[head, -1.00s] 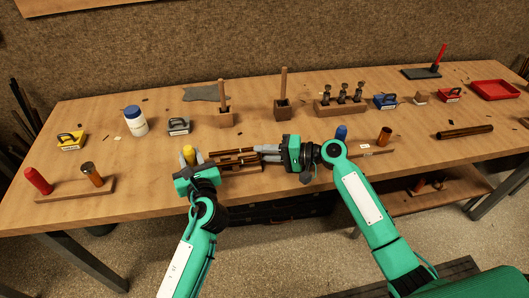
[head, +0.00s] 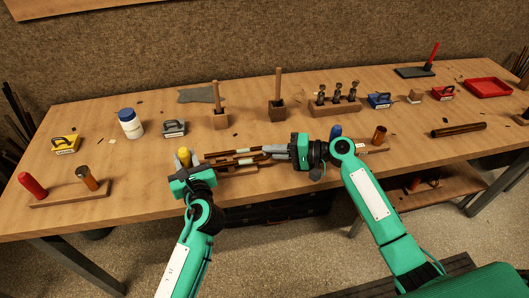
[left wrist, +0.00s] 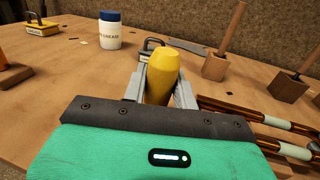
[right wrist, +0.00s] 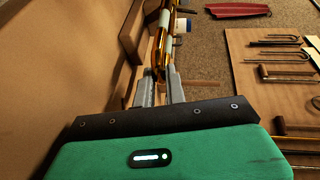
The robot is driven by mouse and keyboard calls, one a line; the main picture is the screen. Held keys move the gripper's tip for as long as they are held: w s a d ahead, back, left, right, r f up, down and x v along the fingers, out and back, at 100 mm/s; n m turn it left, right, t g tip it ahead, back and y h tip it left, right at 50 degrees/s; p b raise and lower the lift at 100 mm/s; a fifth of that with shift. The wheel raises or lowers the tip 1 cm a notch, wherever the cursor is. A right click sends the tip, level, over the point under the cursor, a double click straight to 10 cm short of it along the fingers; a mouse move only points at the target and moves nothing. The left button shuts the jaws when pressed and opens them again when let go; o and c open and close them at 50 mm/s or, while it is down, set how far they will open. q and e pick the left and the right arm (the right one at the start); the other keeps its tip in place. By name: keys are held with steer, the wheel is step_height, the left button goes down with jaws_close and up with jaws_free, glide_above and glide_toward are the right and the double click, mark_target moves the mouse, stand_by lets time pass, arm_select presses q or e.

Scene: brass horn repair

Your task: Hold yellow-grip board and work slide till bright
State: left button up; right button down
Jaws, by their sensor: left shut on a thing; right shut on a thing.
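The yellow grip (head: 184,156) stands upright at the left end of its board, near the table's front edge. My left gripper (head: 187,164) is shut on it, and its fingers flank the yellow grip (left wrist: 161,75) in the left wrist view. The slide (head: 232,162) lies along the board to the right, with dark coppery tubes and pale sections (left wrist: 285,148). My right gripper (head: 273,149) is shut on the slide's right end. The right wrist view shows golden tubing (right wrist: 163,35) between the fingers. Most of the board is hidden.
A red-grip board (head: 70,196) is at the front left. A blue grip (head: 336,132) stands just beyond my right gripper. Behind are a white jar (head: 131,125), a grey block (head: 174,129), wooden holders with sticks (head: 277,107) and a rack (head: 335,109).

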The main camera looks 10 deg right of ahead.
steer(key=c, duration=1.7)
jaws_free()
steer(key=v, duration=1.2)
steer(key=shift+a, duration=0.1)
